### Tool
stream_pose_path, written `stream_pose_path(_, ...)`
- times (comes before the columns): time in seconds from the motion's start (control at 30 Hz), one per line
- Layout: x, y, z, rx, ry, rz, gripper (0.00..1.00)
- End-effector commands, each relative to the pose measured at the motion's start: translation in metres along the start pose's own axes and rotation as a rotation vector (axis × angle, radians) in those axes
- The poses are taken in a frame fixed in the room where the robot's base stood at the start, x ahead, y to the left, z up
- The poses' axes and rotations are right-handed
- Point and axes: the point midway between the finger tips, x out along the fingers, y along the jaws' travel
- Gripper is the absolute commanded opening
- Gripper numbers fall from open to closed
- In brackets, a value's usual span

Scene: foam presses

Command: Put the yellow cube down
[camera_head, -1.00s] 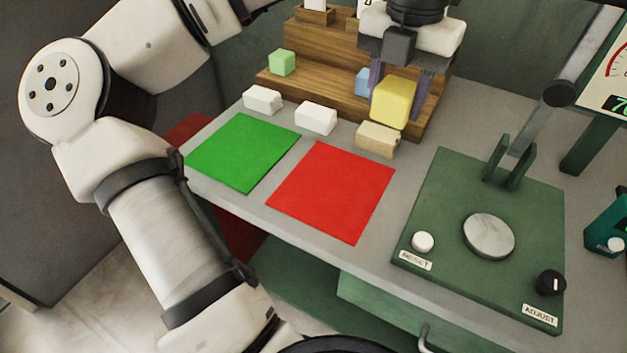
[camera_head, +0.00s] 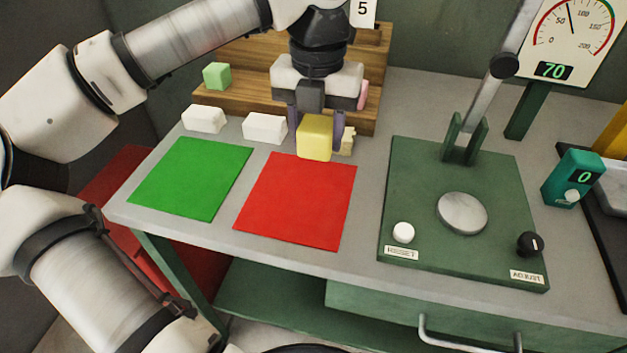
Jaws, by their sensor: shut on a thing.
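The yellow cube (camera_head: 314,138) is held between the two fingers of my gripper (camera_head: 316,128), which points down and is shut on it. In the picture the cube overlaps the back edge of the red mat (camera_head: 296,202), near its right half. Whether the cube touches the table or hangs just above it, I cannot tell. A cream block (camera_head: 347,142) is partly hidden behind the cube and the right finger. The green mat (camera_head: 192,179) lies to the left of the red one. Both mats are bare.
Two white blocks (camera_head: 265,128) (camera_head: 204,119) lie behind the mats. A wooden step rack (camera_head: 240,75) behind them bears a green cube (camera_head: 217,76) and a pink piece (camera_head: 363,95). The green press (camera_head: 462,255) stands at right; its gauge (camera_head: 566,35) reads 70. A teal device (camera_head: 573,178) shows 0.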

Motion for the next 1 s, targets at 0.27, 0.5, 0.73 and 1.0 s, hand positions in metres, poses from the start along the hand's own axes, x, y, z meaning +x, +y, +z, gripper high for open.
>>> stream_pose_path(0.27, 0.058, 0.0, 0.0, 0.0, 0.0, -0.001, 0.2)
stream_pose_path(0.5, 0.076, 0.0, 0.0, 0.0, 0.001, 0.0, 0.2)
stream_pose_path(0.73, 0.108, 0.0, 0.0, 0.001, 0.002, -0.001, 0.2)
stream_pose_path(1.0, 0.11, 0.0, 0.0, 0.0, -0.001, 0.001, 0.2)
